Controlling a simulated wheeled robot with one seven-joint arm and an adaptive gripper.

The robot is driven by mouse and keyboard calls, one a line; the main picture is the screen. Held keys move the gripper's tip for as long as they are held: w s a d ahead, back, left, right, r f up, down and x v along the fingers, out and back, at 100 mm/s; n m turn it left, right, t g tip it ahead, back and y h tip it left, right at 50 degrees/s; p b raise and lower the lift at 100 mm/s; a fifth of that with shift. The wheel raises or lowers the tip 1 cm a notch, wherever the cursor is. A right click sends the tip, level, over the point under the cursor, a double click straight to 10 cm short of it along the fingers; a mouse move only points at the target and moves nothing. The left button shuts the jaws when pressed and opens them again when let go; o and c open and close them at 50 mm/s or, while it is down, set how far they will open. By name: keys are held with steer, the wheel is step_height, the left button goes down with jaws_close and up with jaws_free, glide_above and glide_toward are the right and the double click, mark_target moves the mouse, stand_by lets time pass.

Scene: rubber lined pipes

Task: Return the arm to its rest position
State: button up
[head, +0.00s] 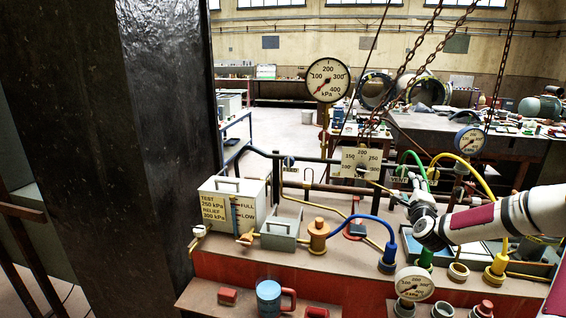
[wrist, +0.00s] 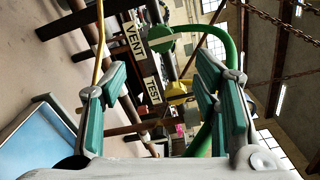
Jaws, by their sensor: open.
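My arm reaches in from the right edge in the head view, and my gripper (head: 418,188) is above the right part of the workbench, near the VENT label (head: 400,181). In the wrist view, the green-padded fingers of my gripper (wrist: 160,68) stand apart with nothing held between them. Beyond them are the VENT sign (wrist: 135,41), the TEST sign (wrist: 152,90) and a curved green hose (wrist: 225,42). I cannot tell how far the fingers are from these. My wrist hides part of the bench behind it.
A green hose (head: 413,156), a yellow hose (head: 476,166) and a blue hose (head: 365,219) arch near my arm. A selector plate (head: 350,158) and round gauge (head: 327,80) stand left of it. Chains (head: 410,75) hang above. A dark column (head: 165,120) stands left.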

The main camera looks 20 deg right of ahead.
steer(key=w+a+r+n+g+y, duration=0.1)
steer(key=w+a+n+y, duration=0.15)
steer(key=a+n, duration=0.4)
steer(key=w+a+r+n+y, duration=0.15)
steer(key=a+n+y, duration=0.25)
steer(key=a, duration=0.6)
steer(key=s+a+r+n+g+y, duration=0.1)
steer(key=s+a+r+n+g, duration=0.15)
steer(key=a, duration=0.35)
steer(key=s+a+r+n+g, duration=0.1)
steer(key=a+n, duration=0.3)
steer(key=a, duration=0.2)
steer(key=s+a+r+n+g, duration=0.1)
steer(key=s+a+r+n, duration=0.1)
steer(key=s+a, duration=0.4)
steer(key=s+a+r+n+g+y, duration=0.1)
steer(key=s+a+n, duration=0.4)
steer(key=s, duration=1.2)
steer(key=s+a+r+n+g+y, duration=0.1)
steer(key=s+a+r+n+g, duration=0.2)
steer(key=s, duration=0.8)
steer(key=a+r, duration=0.2)
steer(key=a, duration=0.1)
steer(key=shift+s+a+b, duration=0.2)
steer(key=shift+a+b, duration=0.1)
steer(key=shift+b, duration=0.1)
